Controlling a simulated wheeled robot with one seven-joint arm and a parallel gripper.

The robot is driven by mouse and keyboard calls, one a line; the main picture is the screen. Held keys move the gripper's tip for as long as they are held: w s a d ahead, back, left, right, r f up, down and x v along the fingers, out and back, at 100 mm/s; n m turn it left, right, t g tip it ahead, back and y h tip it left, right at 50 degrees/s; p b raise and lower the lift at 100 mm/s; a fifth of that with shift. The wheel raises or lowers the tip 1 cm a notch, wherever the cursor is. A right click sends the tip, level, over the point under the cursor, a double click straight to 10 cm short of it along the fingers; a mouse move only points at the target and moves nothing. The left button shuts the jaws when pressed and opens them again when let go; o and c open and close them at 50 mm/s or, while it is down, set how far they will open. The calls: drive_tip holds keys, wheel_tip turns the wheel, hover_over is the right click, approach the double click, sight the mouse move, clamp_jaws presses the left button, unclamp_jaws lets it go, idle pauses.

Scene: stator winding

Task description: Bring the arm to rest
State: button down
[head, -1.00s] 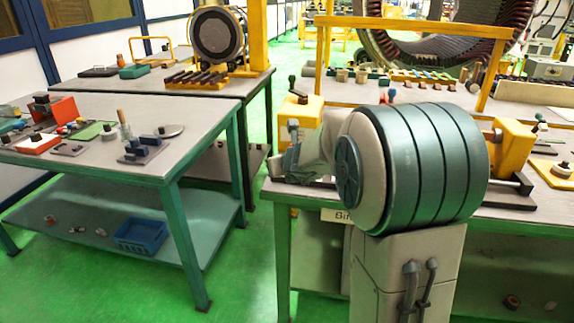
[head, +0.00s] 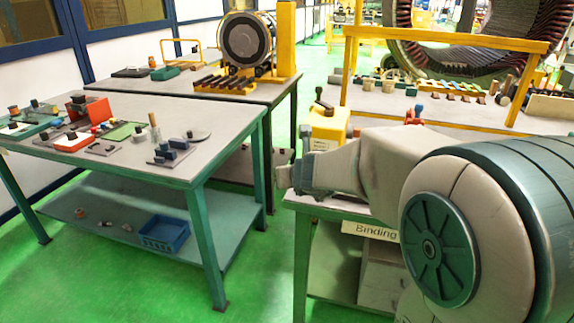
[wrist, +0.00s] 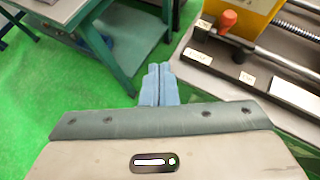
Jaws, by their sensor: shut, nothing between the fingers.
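My gripper (wrist: 159,84) shows in the wrist view with its two blue-grey fingers together and nothing between them. It hangs over the green floor, beside the edge of a bench. In the head view my arm reaches from the lower right toward the left. Its wrist end (head: 312,172) is at the near left corner of the binding bench (head: 362,208). The fingertips are hard to make out in the head view.
A green-legged table (head: 232,118) with tools and small parts stands at the left, with a blue bin (head: 163,233) on its lower shelf. A yellow block (head: 328,128) stands on the binding bench behind my wrist. Open green floor (head: 255,270) lies between table and bench.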

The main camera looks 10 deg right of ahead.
drive_tip(key=s+a+r+n+g+y+p, duration=0.25)
drive_tip(key=s+n, duration=0.35)
drive_tip(key=n, duration=0.4)
drive_tip(key=s+a+r+n+g+y+p, duration=0.1)
drive_tip(key=s+a+r+n+p, duration=0.15)
drive_tip(key=s+n, duration=0.5)
drive_tip(key=s+d+f+n+g+h+p, duration=0.1)
drive_tip(key=s+d+n+g+h, duration=0.1)
drive_tip(key=s+d+n, duration=0.2)
drive_tip(key=s+d+f+n+g+h+p, duration=0.2)
drive_tip(key=s+d+n+g, duration=0.1)
drive_tip(key=s+n, duration=0.7)
drive_tip(key=n, duration=0.3)
drive_tip(key=shift+s+d+f+h, duration=0.15)
drive_tip(key=shift+s+d+h, duration=0.1)
drive_tip(key=shift+d+h, duration=0.1)
